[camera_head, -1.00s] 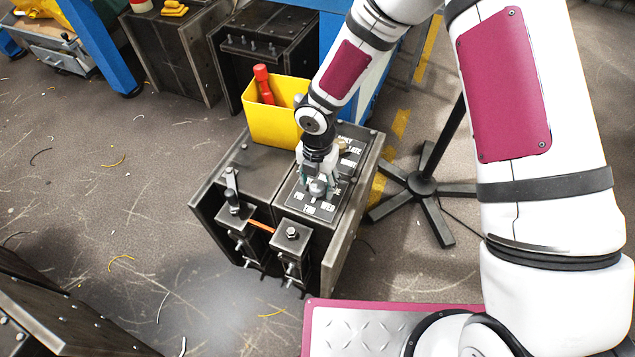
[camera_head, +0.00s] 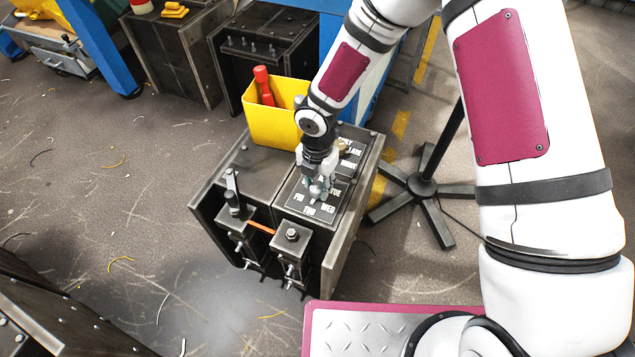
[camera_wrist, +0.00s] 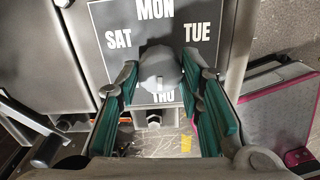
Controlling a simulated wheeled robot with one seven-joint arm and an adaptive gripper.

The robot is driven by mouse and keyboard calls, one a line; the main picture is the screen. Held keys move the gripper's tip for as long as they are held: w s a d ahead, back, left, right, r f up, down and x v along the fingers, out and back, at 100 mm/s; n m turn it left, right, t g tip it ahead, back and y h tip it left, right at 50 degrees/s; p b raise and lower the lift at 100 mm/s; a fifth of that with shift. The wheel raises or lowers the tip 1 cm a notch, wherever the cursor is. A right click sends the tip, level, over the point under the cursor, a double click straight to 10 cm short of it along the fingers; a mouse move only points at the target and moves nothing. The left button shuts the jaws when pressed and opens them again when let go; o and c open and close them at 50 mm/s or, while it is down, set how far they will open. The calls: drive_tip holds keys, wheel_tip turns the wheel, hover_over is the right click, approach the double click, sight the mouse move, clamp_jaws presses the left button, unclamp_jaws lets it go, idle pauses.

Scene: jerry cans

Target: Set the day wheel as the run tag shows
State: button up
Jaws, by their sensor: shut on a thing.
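The day wheel's grey knob (camera_wrist: 158,68) stands on a dark plate (camera_wrist: 105,12) with white day names. In the wrist view MON is at the top, SAT at left, TUE at right and THU partly hidden below the knob. In the head view FRI, THU and WED show on the plate's near side (camera_head: 327,211). My gripper (camera_head: 317,190) reaches down from above, its teal fingers on either side of the knob, shut on it. The knob's pointer direction is unclear. I cannot make out a run tag.
Another lettered panel with a brass knob (camera_head: 343,147) lies behind, partly hidden by my gripper. A yellow bin (camera_head: 270,124) with a red bottle (camera_head: 263,85) stands at the back. Terminal posts joined by an orange strip (camera_head: 260,227) are in front. A black stand (camera_head: 422,185) is at right.

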drive_tip(key=m, duration=0.6)
drive_tip(key=m+b, duration=0.1)
drive_tip(key=m, duration=1)
drive_tip(key=shift+b, duration=0.3)
drive_tip(key=m, duration=0.5)
drive_tip(key=shift+m, duration=0.4)
drive_tip(key=o, duration=1.2)
drive_tip(key=shift+c, duration=0.2)
